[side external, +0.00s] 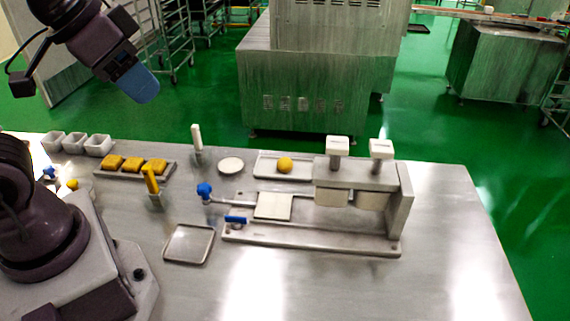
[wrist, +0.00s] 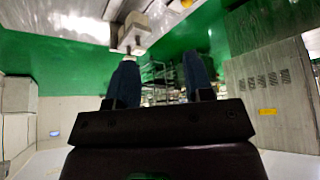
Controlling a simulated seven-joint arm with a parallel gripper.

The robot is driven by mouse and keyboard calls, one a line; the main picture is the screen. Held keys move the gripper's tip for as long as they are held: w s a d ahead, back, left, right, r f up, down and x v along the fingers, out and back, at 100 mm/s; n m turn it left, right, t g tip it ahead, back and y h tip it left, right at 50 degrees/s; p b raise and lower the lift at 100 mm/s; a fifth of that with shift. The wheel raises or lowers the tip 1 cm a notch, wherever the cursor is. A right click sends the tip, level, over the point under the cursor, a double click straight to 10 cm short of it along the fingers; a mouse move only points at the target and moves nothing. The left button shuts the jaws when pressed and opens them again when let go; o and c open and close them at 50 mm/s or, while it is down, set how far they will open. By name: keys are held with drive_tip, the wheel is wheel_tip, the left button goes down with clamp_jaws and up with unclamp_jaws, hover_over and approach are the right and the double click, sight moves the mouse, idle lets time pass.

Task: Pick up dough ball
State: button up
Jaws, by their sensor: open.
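A yellow dough ball (side external: 285,164) sits on a pale rectangular tray (side external: 264,174) beside the encrusting machine (side external: 350,190) on the metal table. My gripper (side external: 146,90) is raised high at the upper left of the side view, well above and away from the ball. In the wrist view my gripper's two blue fingers (wrist: 158,80) are spread apart with nothing between them. The wrist view shows the room and no dough ball.
Yellow blocks on a tray (side external: 104,176), white cups (side external: 75,144), a white disc (side external: 231,166), a white upright handle (side external: 197,138) and a yellow-handled tool (side external: 152,182) stand left of the machine. An empty square tray (side external: 189,244) lies in front. The table's right side is clear.

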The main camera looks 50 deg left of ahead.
drive_tip(key=shift+o, duration=0.6)
drive_tip(key=shift+f, duration=0.1)
